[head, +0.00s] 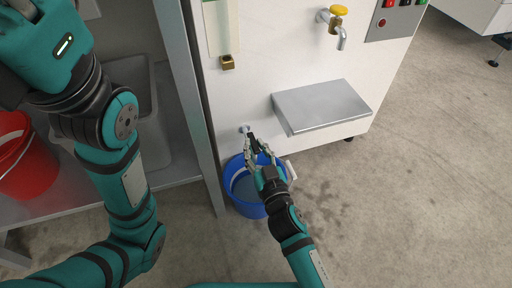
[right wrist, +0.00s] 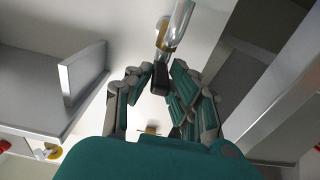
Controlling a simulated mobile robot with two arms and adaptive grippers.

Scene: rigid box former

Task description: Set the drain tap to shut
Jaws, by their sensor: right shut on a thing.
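The drain tap is low on the front of the white machine. Its pale pipe end (head: 243,129) shows in the head view, just above a blue bucket (head: 236,199). In the right wrist view the tap (right wrist: 178,28) has a bright metal pipe and a brass-coloured part, with a black handle (right wrist: 159,78) below. My right gripper (head: 262,152) is shut on the black handle; its fingers (right wrist: 158,88) stand on both sides of it. The fingers hide part of the tap in the head view. My left arm shows, but its gripper is outside the picture.
A grey metal shelf (head: 322,104) juts from the machine right of the tap. Above it is another tap with a yellow handle (head: 339,10). A grey post (head: 190,100) stands close on the left, beside a sink bench with a red bucket (head: 27,165). Floor at right is clear.

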